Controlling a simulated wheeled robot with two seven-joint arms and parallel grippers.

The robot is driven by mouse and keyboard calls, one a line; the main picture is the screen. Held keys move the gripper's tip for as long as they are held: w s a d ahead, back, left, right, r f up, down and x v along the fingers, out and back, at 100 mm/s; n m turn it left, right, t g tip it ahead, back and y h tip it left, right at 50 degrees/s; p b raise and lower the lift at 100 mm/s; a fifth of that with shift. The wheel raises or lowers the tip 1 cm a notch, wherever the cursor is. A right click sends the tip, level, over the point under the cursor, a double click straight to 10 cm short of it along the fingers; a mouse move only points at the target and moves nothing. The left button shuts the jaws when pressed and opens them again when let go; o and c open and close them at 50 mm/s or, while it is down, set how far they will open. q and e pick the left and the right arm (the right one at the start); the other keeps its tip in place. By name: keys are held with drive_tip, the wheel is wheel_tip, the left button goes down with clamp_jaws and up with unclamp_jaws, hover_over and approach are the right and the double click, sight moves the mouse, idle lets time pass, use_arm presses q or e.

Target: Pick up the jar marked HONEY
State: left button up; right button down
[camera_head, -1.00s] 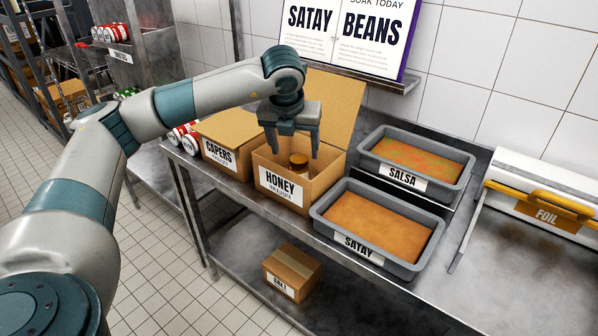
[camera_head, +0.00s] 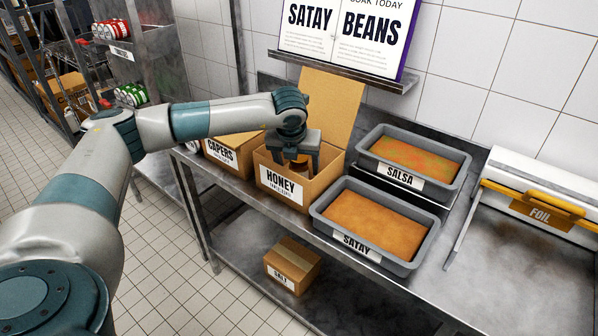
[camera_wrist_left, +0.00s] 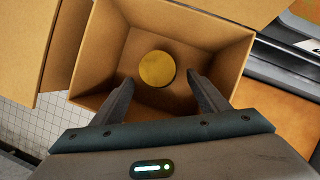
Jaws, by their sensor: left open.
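The honey jar stands inside an open cardboard box (camera_head: 327,184) labelled HONEY. Its round gold lid (camera_wrist_left: 157,69) shows from above in the left wrist view; in the head view only part of the jar (camera_head: 300,166) shows between my fingers. My left gripper (camera_head: 300,168) is open and reaches down into the box. In the wrist view its fingertips (camera_wrist_left: 160,82) are on either side, just short of the lid, and do not visibly touch it. Any marking on the jar itself is hidden. My right gripper is not in view.
A closed CAPERS box (camera_head: 222,153) stands left of the HONEY box. A SATAY pan (camera_head: 427,250) and a SALSA pan (camera_head: 462,186) are to the right, with a FOIL dispenser (camera_head: 541,211) beyond. The HONEY box's raised flap (camera_head: 333,105) stands behind the gripper. A box (camera_head: 293,265) sits on the lower shelf.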

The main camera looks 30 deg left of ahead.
sight(299, 171)
use_arm(q)
drive_tip(key=shift+w+a+f+p, duration=0.25)
drive_tip(key=shift+w+f+p, duration=0.35)
drive_tip(key=shift+p, duration=0.35)
drive_tip(key=p+x, duration=0.1)
drive_tip(key=x, duration=0.2)
drive_tip(key=shift+s, duration=0.1)
drive_tip(key=shift+f, duration=0.3)
drive_tip(key=shift+c, duration=0.6)
drive_tip(key=shift+r, duration=0.1)
drive_tip(key=c, duration=1.2)
drive_tip(key=shift+c, duration=0.2)
